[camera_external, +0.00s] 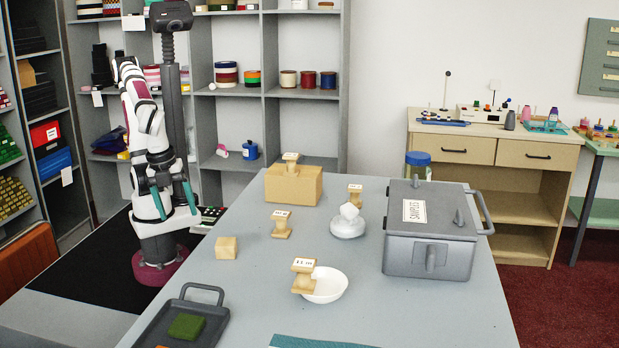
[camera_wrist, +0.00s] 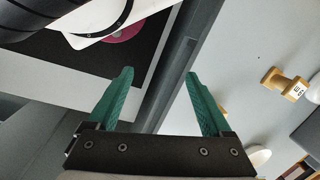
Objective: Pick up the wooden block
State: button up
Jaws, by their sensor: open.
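A small plain wooden block (camera_external: 227,248), a pale cube, sits on the grey table near its left edge in the external view. My gripper (camera_external: 174,200) is to the left of the block and higher, beside the table edge, with its teal fingers apart and nothing between them. In the wrist view my gripper (camera_wrist: 159,75) is open and empty. A small tan patch shows beside its right finger there; I cannot tell whether it is the block.
A larger wooden box (camera_external: 305,188), several labelled wooden stands, a white bowl (camera_external: 328,289), a white lidded dish (camera_external: 348,228) and a grey samples case (camera_external: 430,258) stand on the table (camera_external: 262,285). A dark tray (camera_external: 160,330) lies at the front left. Space around the block is clear.

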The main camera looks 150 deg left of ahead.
jog(key=shift+o, duration=0.6)
